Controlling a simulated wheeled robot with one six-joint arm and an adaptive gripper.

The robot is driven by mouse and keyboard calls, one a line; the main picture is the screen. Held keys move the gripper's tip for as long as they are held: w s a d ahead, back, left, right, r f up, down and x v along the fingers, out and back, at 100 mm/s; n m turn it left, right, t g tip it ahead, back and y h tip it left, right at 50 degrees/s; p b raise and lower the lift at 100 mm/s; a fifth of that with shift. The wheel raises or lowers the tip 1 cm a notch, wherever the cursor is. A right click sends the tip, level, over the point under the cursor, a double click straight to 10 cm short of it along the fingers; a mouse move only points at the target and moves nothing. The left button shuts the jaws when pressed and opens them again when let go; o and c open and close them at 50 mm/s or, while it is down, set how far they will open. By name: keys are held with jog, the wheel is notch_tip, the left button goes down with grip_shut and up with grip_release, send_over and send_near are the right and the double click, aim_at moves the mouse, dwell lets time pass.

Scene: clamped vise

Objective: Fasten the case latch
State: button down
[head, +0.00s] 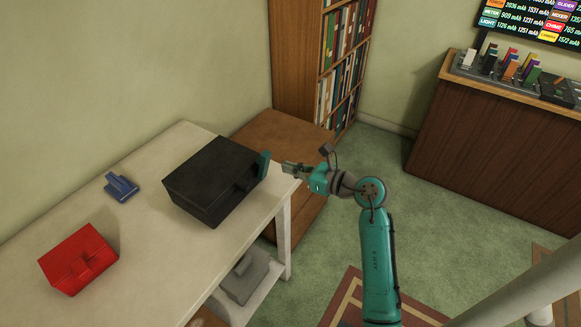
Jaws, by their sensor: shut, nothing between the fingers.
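A black case (209,179) sits on the white table, its lid looking closed. A teal latch piece (263,164) stands up at the case's right side, near its upper edge. Its exact position on the catch is too small to tell. My gripper (286,168) is shut and empty, just right of the latch, pointing left toward it. A small gap seems to lie between the fingertips and the latch, but contact is hard to judge from this view.
A red box (78,260) and a small blue clamp-like object (121,187) are on the white table (150,255). A grey object (246,275) rests on its lower shelf. A wooden cabinet (275,130) and bookcase (300,60) stand behind.

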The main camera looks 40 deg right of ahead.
jog(key=s+d+r, duration=0.2)
jog(key=s+r, duration=0.3)
jog(key=s, duration=0.2)
jog(key=shift+s+d, duration=0.2)
jog(key=shift+d, duration=0.05)
dwell(0.5)
